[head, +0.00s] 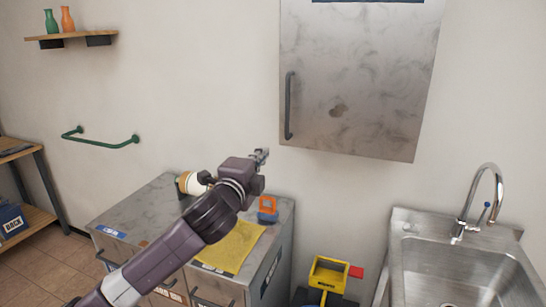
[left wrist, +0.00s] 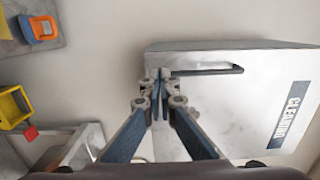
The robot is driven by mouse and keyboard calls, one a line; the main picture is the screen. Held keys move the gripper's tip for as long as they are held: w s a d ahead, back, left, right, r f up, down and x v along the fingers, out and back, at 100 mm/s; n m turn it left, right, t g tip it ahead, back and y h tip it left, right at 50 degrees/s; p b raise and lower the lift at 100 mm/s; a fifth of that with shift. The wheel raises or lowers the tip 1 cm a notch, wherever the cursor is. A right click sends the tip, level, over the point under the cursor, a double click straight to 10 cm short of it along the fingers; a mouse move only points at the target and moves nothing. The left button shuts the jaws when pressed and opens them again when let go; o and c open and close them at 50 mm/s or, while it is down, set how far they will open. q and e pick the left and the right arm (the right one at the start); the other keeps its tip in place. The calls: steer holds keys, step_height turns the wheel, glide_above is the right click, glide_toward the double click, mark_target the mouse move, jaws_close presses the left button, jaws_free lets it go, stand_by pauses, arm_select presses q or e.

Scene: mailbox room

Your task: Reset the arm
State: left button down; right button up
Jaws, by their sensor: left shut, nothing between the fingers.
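My left arm reaches in from the lower left in the head view. Its gripper (head: 262,156) is raised above the low metal cabinet, just left of the wall cabinet's lower corner. In the left wrist view the left gripper (left wrist: 160,76) has its fingertips together, shut and empty. The wall cabinet (head: 360,85) is closed, with a dark vertical handle (head: 289,105) on its left side. The cabinet also shows in the left wrist view (left wrist: 240,110), with a "CLEANING" label. My right gripper is in neither view.
The low cabinet (head: 140,205) carries a yellow cloth (head: 232,247), an orange and blue item (head: 267,209) and a cream-and-dark object (head: 194,183). A sink (head: 460,270) with a faucet (head: 490,190) stands at right. A yellow bucket (head: 328,274) is between them. A green rail (head: 100,140) is on the wall.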

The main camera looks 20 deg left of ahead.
arm_select(q)
steer(key=s+d+f+n+g, duration=0.2)
steer(key=s+f, duration=0.3)
steer(key=f, duration=0.4)
steer(key=s+d+f+n+g, duration=0.25)
steer(key=s+f, duration=0.25)
steer(key=f, duration=0.4)
steer(key=s+d+f+n+g, duration=0.1)
steer(key=s+f+n+g, duration=0.15)
steer(key=s+f, duration=0.45)
steer(key=s+d+f+n+g+h, duration=0.1)
steer(key=s+f+n+g, duration=0.3)
steer(key=s+f, duration=0.65)
steer(key=s+d+f+n+g, duration=0.1)
steer(key=s+f+n+g, duration=0.3)
steer(key=s+f, duration=0.9)
steer(key=f, duration=0.9)
steer(key=s+f, duration=0.3)
steer(key=f, duration=0.8)
steer(key=s+a+f+g, duration=0.1)
steer(key=s+f, duration=0.7)
steer(key=s+a+f+g, duration=0.1)
steer(key=s+a+f, duration=0.1)
steer(key=s+f, duration=0.6)
steer(key=shift+s+a+f, duration=0.25)
steer(key=shift+s+f, duration=0.1)
steer(key=shift+s, duration=0.15)
